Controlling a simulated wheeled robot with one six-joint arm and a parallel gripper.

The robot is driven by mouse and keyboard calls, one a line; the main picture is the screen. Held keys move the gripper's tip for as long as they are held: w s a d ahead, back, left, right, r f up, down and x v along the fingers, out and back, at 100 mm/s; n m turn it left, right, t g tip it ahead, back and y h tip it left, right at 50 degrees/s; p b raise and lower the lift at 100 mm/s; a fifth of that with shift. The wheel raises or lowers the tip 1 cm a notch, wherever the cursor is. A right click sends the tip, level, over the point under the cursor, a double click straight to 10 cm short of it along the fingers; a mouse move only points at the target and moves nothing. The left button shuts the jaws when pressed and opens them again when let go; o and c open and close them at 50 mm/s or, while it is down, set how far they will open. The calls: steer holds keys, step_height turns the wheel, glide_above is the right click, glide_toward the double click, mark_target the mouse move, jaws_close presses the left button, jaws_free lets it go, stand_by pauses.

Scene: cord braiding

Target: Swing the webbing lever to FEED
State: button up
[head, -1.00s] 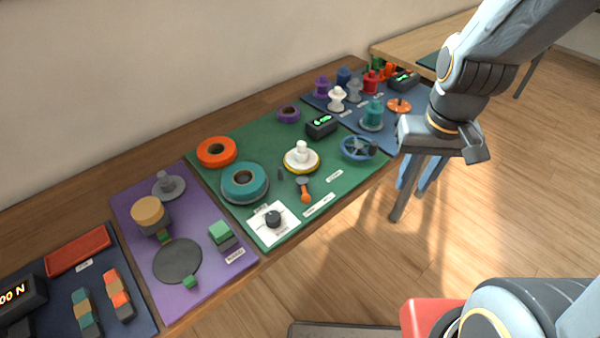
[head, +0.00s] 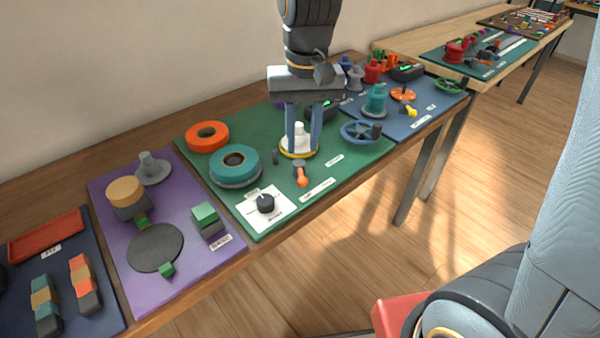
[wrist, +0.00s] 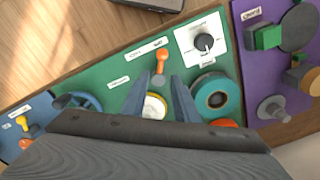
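A small lever (head: 301,177) with a grey arm and an orange knob sits on the green mat (head: 315,205), near two white labels too small to read for sure. In the wrist view the lever (wrist: 160,62) lies just beyond my fingertips. My gripper (head: 303,150) is open, its two blue-grey fingers apart and pointing down over the white-and-yellow spool (head: 299,148), behind the lever. The wrist view shows the fingers (wrist: 158,84) either side of this spool, with the lever between and ahead of them, untouched.
Around the lever stand a black knob on a white plate (head: 265,203), a teal roll (head: 235,165), an orange roll (head: 207,136) and a blue handwheel (head: 360,132). A yellow lever (head: 409,111) is on the blue mat to the right. The mat's front edge is clear.

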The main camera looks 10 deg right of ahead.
mark_target(301, 171)
step_height(301, 171, down, 8)
steer(key=shift+a+r, duration=0.15)
steer(key=shift+r, duration=0.05)
stand_by(0.3)
jaws_close()
